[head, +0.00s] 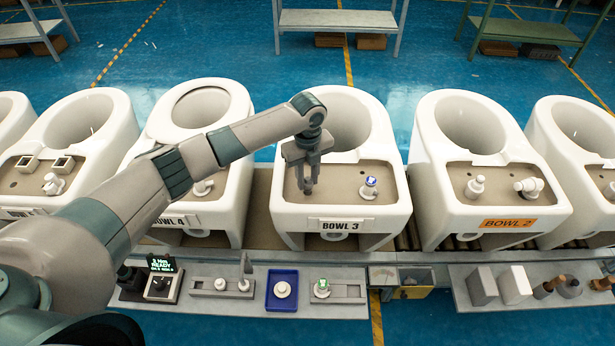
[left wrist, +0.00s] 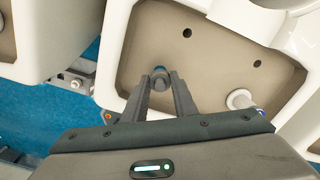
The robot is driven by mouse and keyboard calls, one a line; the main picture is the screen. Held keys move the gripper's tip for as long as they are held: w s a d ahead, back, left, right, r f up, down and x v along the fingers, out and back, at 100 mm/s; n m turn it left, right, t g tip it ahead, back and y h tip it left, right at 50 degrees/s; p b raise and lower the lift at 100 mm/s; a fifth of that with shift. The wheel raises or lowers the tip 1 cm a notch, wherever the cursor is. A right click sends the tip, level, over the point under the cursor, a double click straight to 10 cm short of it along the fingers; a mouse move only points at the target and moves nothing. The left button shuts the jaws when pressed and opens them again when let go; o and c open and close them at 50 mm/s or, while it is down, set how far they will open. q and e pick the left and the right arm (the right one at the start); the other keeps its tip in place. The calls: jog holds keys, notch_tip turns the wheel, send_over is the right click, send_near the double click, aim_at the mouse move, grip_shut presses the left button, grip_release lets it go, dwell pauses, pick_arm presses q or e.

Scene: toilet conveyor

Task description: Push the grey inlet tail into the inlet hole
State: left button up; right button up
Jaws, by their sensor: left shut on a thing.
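My left gripper (head: 308,190) points down over the beige deck of the white BOWL 3 unit (head: 345,212). In the left wrist view the gripper (left wrist: 161,88) is shut on a small round grey piece, the grey inlet tail (left wrist: 160,79). Its lower end is hidden, so I cannot tell whether it touches the deck. Two dark holes show in the deck, one upper (left wrist: 187,33) and one to the right (left wrist: 257,65); which is the inlet hole is not clear. My right gripper is not in view.
A white fitting with a blue top (head: 369,188) stands on the same deck, right of the gripper. BOWL 4 (head: 190,205) and BOWL 2 (head: 500,207) flank this unit. A front shelf holds a blue tray (head: 272,303) and grey holders.

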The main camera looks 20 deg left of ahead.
aim_at(308, 185)
pick_arm(q)
jog(key=shift+f+b, duration=0.7)
jog(key=shift+f, duration=0.8)
jog(key=o, duration=1.1)
jog(key=shift+r, duration=0.1)
jog(key=shift+r+b, duration=2.65)
jog(key=shift+r, duration=5.95)
jog(key=shift+f, duration=0.1)
